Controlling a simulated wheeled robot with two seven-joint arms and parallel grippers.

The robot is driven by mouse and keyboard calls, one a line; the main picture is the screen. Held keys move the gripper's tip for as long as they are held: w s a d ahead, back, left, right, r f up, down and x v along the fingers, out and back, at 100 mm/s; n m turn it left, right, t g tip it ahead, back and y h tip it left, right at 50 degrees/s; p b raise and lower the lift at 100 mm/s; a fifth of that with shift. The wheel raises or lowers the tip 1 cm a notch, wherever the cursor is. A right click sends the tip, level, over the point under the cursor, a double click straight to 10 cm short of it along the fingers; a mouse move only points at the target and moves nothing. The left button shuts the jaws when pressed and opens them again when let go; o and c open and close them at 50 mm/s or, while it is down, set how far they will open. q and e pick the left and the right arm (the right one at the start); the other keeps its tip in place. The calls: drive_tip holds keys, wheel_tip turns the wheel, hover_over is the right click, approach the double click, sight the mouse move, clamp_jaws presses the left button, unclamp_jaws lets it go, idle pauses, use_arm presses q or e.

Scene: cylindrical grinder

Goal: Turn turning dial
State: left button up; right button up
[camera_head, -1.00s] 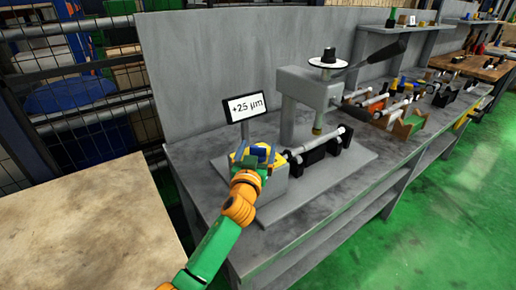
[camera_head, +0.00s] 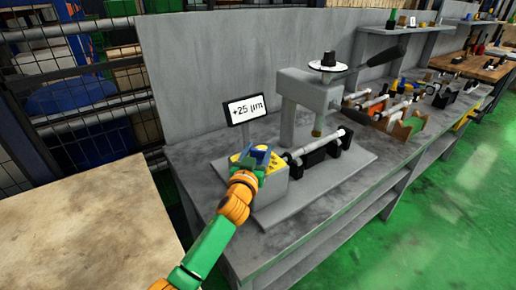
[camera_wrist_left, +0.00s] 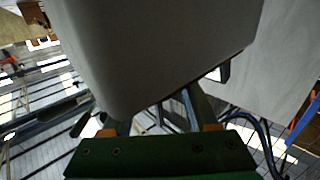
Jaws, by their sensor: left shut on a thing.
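A grey box (camera_head: 276,182) with a yellow top (camera_head: 236,157) stands at the front left of the grey machine base. My left gripper (camera_head: 257,156) is over this top, its blue fingers shut on a small part there, which I take to be the turning dial; fingers and wrist hide it. A display (camera_head: 244,109) behind the box reads "+25 µm". In the left wrist view a large grey body (camera_wrist_left: 160,50), seemingly the box, fills the upper middle, and the held part cannot be made out. My right gripper is not in view.
Right of the box, a thin bar (camera_head: 318,144) lies on black supports under a grey machine head (camera_head: 308,88) topped by a white disc and black knob (camera_head: 329,61). A wooden surface (camera_head: 85,230) is at lower left. More parts lie along the bench to the right.

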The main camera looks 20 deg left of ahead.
use_arm(q)
drive_tip(key=m+h+p, duration=0.1)
drive_tip(key=h, duration=0.1)
drive_tip(key=m+h+p, duration=0.1)
drive_tip(key=h+p, duration=0.1)
drive_tip(key=shift+a+r+m, duration=0.15)
drive_tip(key=shift+r+m, duration=0.05)
drive_tip(key=shift+m, duration=0.1)
drive_tip(key=shift+f+m+g+h+p, duration=0.15)
drive_tip(key=shift+m+g+h+p, duration=0.15)
drive_tip(key=shift+m+h, duration=0.5)
drive_tip(key=shift+m+g+h, duration=0.3)
drive_tip(key=shift+h, duration=0.9)
drive_tip(key=o, duration=1.4)
drive_tip(key=shift+f, duration=0.15)
drive_tip(key=v, duration=0.7)
